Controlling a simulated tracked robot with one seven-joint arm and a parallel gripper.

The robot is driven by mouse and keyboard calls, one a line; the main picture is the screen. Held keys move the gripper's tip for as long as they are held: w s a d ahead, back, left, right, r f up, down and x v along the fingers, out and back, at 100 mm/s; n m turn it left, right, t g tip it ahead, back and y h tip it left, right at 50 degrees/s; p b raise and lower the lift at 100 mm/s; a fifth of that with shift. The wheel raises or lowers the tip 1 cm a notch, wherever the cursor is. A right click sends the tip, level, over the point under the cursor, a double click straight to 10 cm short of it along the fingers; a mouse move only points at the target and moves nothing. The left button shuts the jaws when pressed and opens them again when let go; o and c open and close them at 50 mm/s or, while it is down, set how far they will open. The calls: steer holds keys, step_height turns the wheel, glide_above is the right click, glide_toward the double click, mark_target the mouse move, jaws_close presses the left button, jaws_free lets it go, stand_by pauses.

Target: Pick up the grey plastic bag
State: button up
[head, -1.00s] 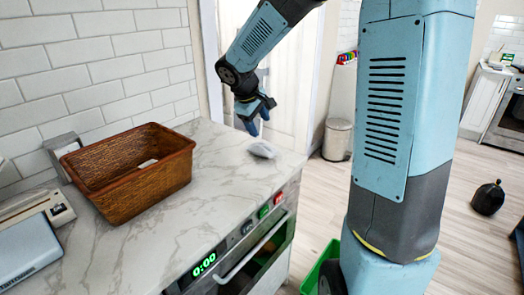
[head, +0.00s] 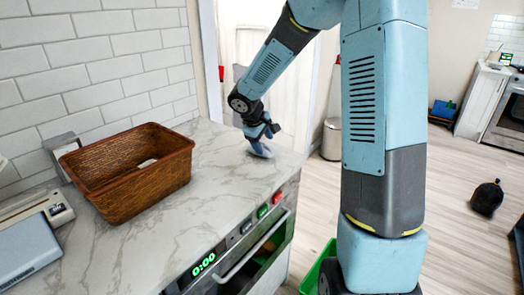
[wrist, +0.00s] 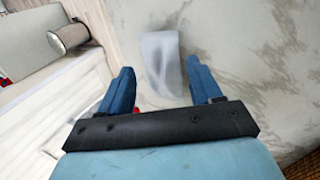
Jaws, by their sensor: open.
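The grey plastic bag (wrist: 162,62) lies on the marble counter (head: 225,170) near its far right corner. In the wrist view it is a pale grey, crumpled shape just beyond and between my two blue fingers. In the head view my gripper (head: 262,148) is low over the counter and hides most of the bag. In the wrist view my gripper (wrist: 162,92) is open, with a wide gap between the fingers. I cannot tell whether the fingers touch the bag.
A brown wicker basket (head: 110,192) stands on the counter to the left. An oven (head: 240,255) is under the counter's front edge. A trash can (head: 331,139) and a black bag (head: 487,198) are on the floor. The counter around the grey bag is clear.

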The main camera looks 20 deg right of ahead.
mark_target(266, 147)
steer(key=shift+x, duration=2.15)
steer(key=shift+w, duration=0.1)
steer(key=shift+c, duration=0.3)
steer(key=c, duration=0.6)
